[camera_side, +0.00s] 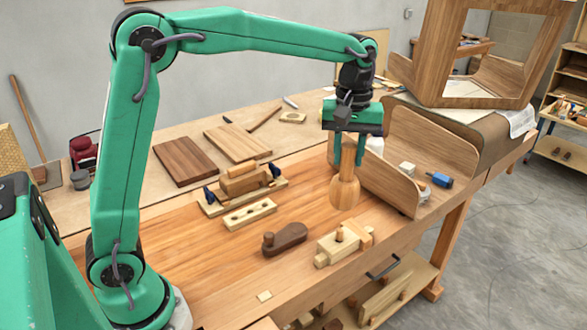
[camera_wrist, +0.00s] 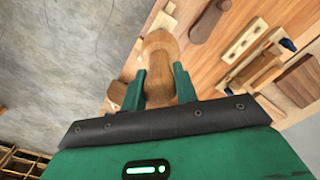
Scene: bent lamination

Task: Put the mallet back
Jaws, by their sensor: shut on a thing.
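The mallet is a pale wooden tool with a rounded head (camera_side: 344,193) and a short handle. My gripper (camera_side: 350,138) is shut on the handle. In the side view the mallet hangs roughly upright, head down, over the right part of the bench, in front of a curved wooden tray; its gap to the bench top cannot be judged. In the wrist view the mallet (camera_wrist: 158,48) stands out between the two green fingers of my gripper (camera_wrist: 161,80). The fingers hide part of the handle.
In front lie a dark brown tool (camera_side: 285,238), a pale wooden block with a peg (camera_side: 341,243), and a holed strip (camera_side: 250,215). The front-left bench top is mostly clear.

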